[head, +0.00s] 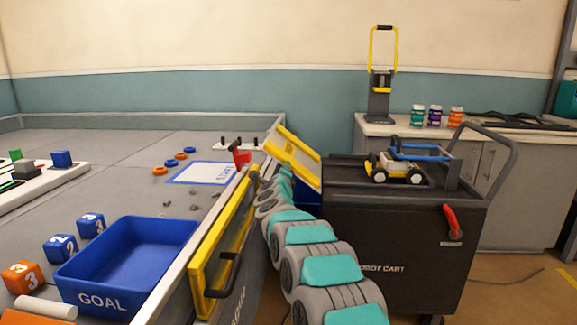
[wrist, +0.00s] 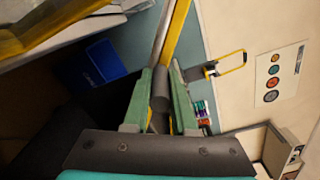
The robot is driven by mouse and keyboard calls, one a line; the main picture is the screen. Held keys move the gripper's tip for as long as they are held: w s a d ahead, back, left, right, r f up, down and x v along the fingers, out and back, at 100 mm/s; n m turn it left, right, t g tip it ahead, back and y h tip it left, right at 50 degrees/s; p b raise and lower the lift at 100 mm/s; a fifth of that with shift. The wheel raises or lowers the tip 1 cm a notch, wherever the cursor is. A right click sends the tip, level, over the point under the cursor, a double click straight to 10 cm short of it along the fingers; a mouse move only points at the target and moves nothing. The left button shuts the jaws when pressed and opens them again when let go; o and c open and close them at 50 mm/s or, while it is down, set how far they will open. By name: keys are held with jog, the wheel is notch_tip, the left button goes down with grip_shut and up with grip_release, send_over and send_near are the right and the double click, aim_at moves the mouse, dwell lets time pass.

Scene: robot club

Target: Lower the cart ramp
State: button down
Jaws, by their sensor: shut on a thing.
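The cart ramp (head: 306,160), a grey panel with yellow edges, stands tilted beside the left end of the dark robot cart (head: 405,245). It slopes down to the right in the head view. In the wrist view, my gripper (wrist: 163,78) has its green fingers closed around a dark round bar (wrist: 160,92), which looks like the ramp's handle. A yellow edge (wrist: 177,32) runs on just beyond the fingers. In the head view my arm reaches to the ramp, and its links hide the fingertips and the grip.
A small wheeled robot (head: 393,170) sits on the cart, whose side has a red lever (head: 450,220). A grey field table on the left has a yellow gate (head: 222,245) and a blue GOAL bin (head: 128,262). A counter (head: 500,128) stands behind the cart.

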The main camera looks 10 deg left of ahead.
dwell(0.4)
jog(key=c, duration=0.7)
grip_release()
jog(key=shift+c, duration=0.2)
jog(key=shift+s, duration=0.1)
